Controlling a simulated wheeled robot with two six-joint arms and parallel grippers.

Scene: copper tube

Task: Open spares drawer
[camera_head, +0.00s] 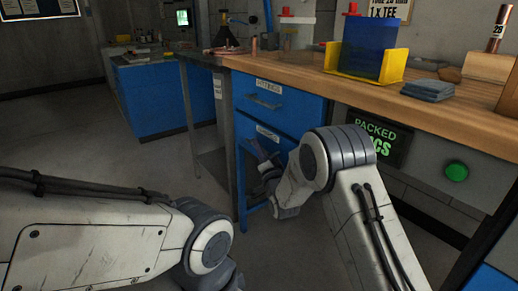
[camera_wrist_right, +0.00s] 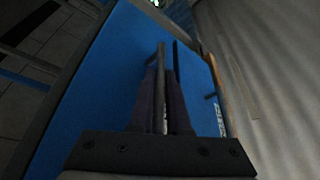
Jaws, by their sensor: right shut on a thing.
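The blue drawer unit (camera_head: 284,108) stands under the wooden workbench. Its upper drawer has a grey bar handle and a label that seems to read FITTINGS. The lower blue drawer (camera_head: 285,146) has a label too small to read and is partly hidden by my right arm. My right gripper (camera_head: 262,166) is at the front of this lower drawer. In the right wrist view, its dark fingers (camera_wrist_right: 164,88) are shut on a bar handle (camera_wrist_right: 161,57) in front of a blue drawer front (camera_wrist_right: 110,75). My left arm shows at lower left in the head view; its gripper is out of view.
The wooden bench top (camera_head: 300,75) carries a yellow holder (camera_head: 395,66) with a blue sheet, grey pads (camera_head: 428,90) and copper pieces. A green button (camera_head: 457,171) is at right. Clear floor (camera_head: 120,140) lies left of the drawers.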

